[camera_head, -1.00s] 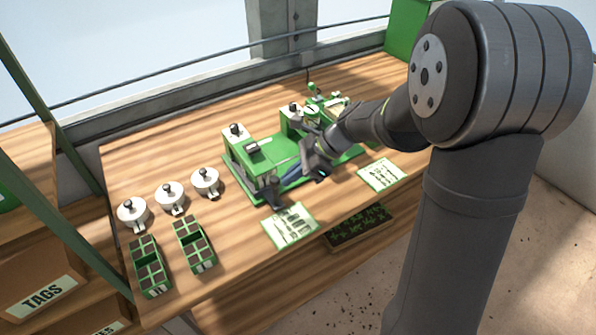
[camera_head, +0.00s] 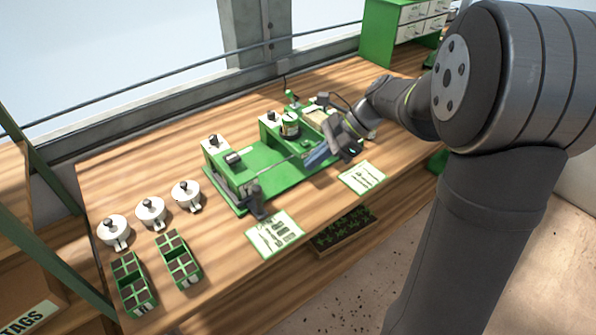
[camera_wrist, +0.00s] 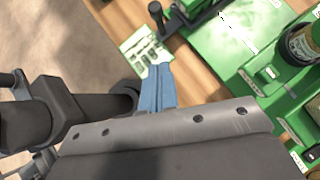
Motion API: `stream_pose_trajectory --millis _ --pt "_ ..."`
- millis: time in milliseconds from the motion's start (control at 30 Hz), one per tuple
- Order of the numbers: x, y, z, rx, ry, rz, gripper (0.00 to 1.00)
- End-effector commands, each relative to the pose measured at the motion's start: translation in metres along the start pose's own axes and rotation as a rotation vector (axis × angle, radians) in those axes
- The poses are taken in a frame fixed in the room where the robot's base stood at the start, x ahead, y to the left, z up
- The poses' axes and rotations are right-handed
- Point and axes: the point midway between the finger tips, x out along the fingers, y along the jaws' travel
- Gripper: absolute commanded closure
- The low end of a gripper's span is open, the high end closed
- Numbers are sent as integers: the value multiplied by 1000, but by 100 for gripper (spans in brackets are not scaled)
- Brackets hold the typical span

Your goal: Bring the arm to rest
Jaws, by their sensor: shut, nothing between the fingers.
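My gripper (camera_head: 318,157) is above the right part of the green tray seeder (camera_head: 270,200) in the head view, with its blue fingers pointing left and down. In the wrist view the blue fingers of my gripper (camera_wrist: 157,88) lie close together with nothing between them. The seeder's green bed (camera_wrist: 225,50) shows at the right there. I cannot tell from these views how high the fingers are above the seeder.
Three white lidded pots (camera_head: 150,212) and two green cell trays (camera_head: 178,260) stand at the table's left. Instruction cards (camera_head: 273,234) lie along the front edge. A green drawer cabinet (camera_head: 408,22) stands at the back right. The wooden table is clear behind the pots.

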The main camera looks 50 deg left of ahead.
Motion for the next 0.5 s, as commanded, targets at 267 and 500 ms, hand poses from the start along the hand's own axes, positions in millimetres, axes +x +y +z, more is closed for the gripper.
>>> stream_pose_trajectory --millis 267,500 --pt "-14 0 0 0 0 -1 100" --pt "-13 0 0 0 0 -1 100"
